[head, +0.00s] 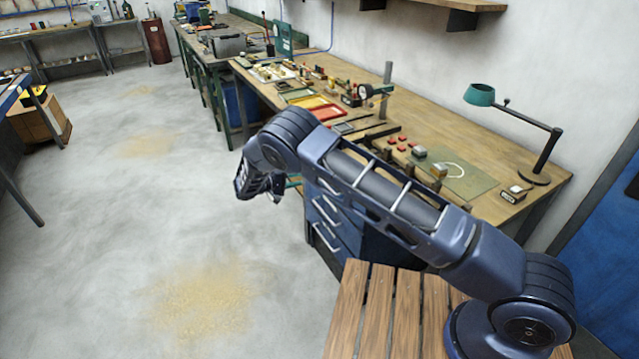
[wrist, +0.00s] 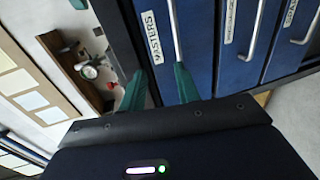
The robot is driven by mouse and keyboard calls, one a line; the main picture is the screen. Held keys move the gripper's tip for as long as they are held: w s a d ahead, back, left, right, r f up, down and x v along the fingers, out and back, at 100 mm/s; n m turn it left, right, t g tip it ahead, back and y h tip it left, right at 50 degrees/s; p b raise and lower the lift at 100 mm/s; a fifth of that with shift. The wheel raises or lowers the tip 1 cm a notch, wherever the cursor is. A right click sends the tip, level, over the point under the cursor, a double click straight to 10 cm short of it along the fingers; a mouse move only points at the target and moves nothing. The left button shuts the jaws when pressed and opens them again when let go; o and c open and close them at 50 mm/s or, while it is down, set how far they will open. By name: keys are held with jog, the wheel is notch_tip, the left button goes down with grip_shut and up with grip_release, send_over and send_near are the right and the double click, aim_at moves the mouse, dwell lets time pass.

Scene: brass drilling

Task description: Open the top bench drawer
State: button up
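The blue bench drawers (head: 338,228) sit under the workbench, partly hidden behind my arm in the head view. In the wrist view, which is turned sideways, the top drawer (wrist: 147,52) is the leftmost front, with a label reading "MASTERS". Its silver bar handle (wrist: 174,30) runs down toward my right fingertip. The front looks level with its neighbours. My gripper (wrist: 160,74) is open, with two green fingers apart in front of this drawer. The handle end is close to the right finger; I cannot tell if they touch. My gripper also shows in the head view (head: 284,186), left of the drawers.
Two lower drawers with handles (wrist: 253,30) lie to the right in the wrist view. The workbench (head: 480,135) carries a green mat (head: 465,182), a teal lamp (head: 480,95) and small parts. A slatted wooden surface (head: 378,310) is in front.

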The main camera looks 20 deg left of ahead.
jog(key=w+d+f, duration=0.5)
jog(key=w+d, duration=0.2)
jog(key=shift+w+d+f, duration=0.25)
jog(key=shift+w+f, duration=0.05)
jog(key=shift+f, duration=0.05)
dwell(0.4)
grip_shut()
